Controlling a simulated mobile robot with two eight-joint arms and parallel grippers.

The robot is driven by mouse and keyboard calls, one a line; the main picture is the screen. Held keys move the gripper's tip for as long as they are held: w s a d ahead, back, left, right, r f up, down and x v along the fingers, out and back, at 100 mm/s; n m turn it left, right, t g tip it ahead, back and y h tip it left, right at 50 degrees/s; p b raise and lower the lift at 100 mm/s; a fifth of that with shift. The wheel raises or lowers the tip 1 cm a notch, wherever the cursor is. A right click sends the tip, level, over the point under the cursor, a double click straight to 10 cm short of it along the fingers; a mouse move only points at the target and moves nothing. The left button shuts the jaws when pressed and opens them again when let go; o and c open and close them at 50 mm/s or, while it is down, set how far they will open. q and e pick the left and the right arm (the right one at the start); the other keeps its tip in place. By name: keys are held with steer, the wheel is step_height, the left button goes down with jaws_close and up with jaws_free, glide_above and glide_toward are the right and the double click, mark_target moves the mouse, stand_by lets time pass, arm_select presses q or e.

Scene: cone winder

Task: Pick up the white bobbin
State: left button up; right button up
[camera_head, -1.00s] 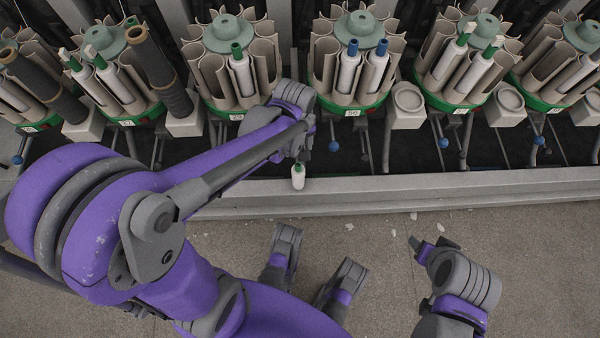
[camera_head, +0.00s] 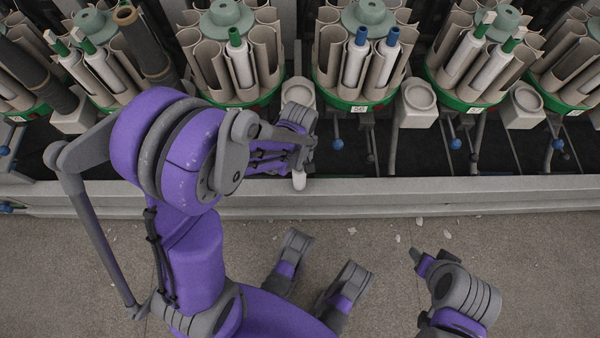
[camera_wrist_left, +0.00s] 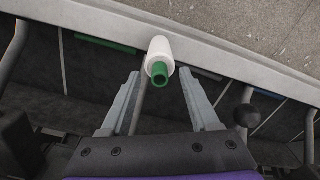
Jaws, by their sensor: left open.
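The white bobbin (camera_head: 299,181) stands by the grey rail at the front of the machine; my left gripper hides its top in the head view. In the left wrist view, the white bobbin (camera_wrist_left: 160,52) has a green tip facing the camera. My left gripper (camera_wrist_left: 159,73) is open, with one finger on each side of the bobbin's green end. The white body lies mostly beyond the fingertips, and I see no contact. In the head view my left gripper (camera_head: 304,166) is right above the bobbin. My right gripper (camera_head: 421,259) is away over the floor; its jaw opening is unclear.
Round magazines (camera_head: 363,84) with grey tubes, some holding white bobbins with green or blue tips, line the machine behind. The grey rail (camera_head: 400,199) runs along its front. Blue-knobbed levers (camera_head: 455,144) stick out below the magazines. The floor in front is mostly clear.

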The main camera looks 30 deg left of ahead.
arm_select(q)
steer(key=shift+f, duration=0.4)
steer(key=shift+c, duration=0.4)
jaws_close()
steer(key=shift+r, duration=0.15)
